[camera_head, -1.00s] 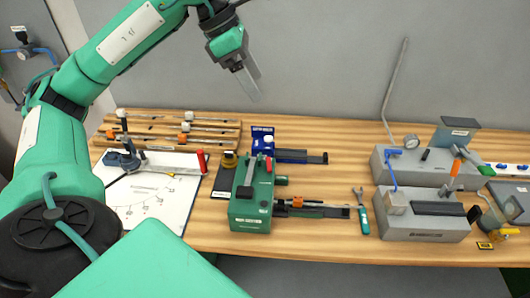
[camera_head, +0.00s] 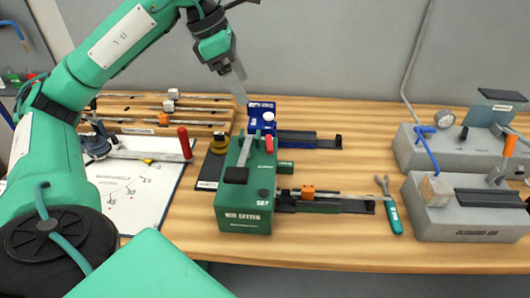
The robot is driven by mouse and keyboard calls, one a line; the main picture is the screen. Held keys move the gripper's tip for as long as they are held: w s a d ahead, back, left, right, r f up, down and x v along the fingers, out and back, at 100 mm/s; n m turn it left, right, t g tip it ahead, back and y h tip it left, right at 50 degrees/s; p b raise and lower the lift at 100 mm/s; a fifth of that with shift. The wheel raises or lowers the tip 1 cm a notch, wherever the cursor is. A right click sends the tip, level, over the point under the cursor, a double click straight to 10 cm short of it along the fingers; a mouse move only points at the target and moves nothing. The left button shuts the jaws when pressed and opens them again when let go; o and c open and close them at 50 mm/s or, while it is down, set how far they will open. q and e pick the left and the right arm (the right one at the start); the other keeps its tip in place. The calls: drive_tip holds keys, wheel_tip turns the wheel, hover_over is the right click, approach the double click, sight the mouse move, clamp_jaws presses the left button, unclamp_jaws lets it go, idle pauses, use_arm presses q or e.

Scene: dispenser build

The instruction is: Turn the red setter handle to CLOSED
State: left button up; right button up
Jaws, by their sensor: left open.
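A green setter box (camera_head: 245,218) stands on the wooden table, with a label on its front and "SET" on its top edge. I cannot read a CLOSED mark. A rail (camera_head: 325,203) with an orange block runs out to its right. My left gripper (camera_head: 238,90) is open and empty. It points down in the air, above and behind the green box in the picture, touching nothing I can see. My right gripper is not in view.
A blue device (camera_head: 262,117) with a black rail stands behind the green box. At left is a white board (camera_head: 130,188) with a red-handled tool (camera_head: 184,143). A wrench (camera_head: 390,208) lies at right, near grey machines (camera_head: 450,215). Table front is clear.

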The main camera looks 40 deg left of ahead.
use_arm(q)
wheel_tip(320, 180, down, 2)
approach(268, 142)
drive_tip(key=x, duration=0.6)
drive_tip(key=shift+w+d+f, duration=0.15)
drive_tip(key=shift+d+f, duration=0.05)
drive_tip(key=shift+f, duration=0.15)
drive_tip(key=shift+w+d+f, duration=0.15)
drive_tip(key=shift+f, duration=0.35)
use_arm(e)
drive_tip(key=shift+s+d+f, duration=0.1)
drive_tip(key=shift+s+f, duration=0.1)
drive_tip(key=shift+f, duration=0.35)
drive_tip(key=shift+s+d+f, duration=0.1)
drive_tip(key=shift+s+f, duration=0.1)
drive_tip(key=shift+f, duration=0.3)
use_arm(q)
drive_tip(key=c, duration=1)
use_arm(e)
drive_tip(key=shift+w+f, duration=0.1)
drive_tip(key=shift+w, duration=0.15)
